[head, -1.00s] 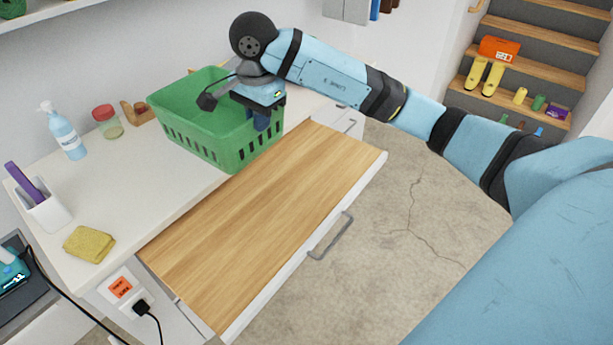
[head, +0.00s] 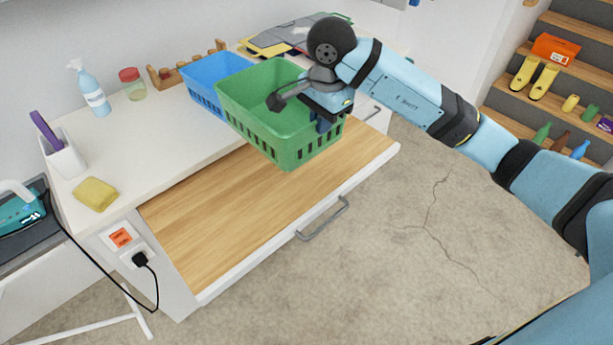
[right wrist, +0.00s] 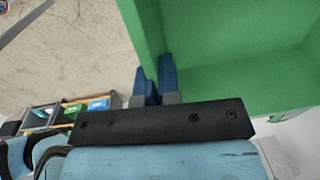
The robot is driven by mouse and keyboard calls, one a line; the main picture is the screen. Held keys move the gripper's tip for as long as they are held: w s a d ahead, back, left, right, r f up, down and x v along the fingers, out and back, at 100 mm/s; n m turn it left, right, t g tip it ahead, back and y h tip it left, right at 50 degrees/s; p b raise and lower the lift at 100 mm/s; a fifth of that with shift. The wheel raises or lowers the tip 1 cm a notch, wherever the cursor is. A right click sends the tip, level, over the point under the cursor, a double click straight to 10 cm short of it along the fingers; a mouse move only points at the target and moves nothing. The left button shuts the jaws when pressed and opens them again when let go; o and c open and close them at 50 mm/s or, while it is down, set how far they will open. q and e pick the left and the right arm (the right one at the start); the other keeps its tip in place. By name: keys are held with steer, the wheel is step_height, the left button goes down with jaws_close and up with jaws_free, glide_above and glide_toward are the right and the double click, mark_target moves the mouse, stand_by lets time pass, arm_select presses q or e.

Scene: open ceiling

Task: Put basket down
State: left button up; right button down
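A green basket (head: 262,118), open at the top with slotted sides, is over the back part of the wooden pull-out board (head: 215,211). I cannot tell whether its base touches the board. My right gripper (head: 323,124) is at the basket's right wall with its fingers down over the rim. In the right wrist view the blue fingers (right wrist: 157,82) are close together with the green wall (right wrist: 150,35) between them. My left gripper is not in view.
A blue basket (head: 205,98) stands on the white counter (head: 140,128) behind the green one. A spray bottle (head: 93,95), red-lidded jar (head: 132,85), yellow sponge (head: 95,194) and white cup (head: 65,158) stand to the left. The board's front half is clear.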

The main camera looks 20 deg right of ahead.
step_height(320, 180, down, 18)
steer(key=shift+r+p, duration=0.15)
steer(key=shift+p, duration=0.6)
steer(key=shift+f, duration=0.2)
steer(key=c, duration=1.3)
jaws_free()
steer(key=shift+c, duration=0.2)
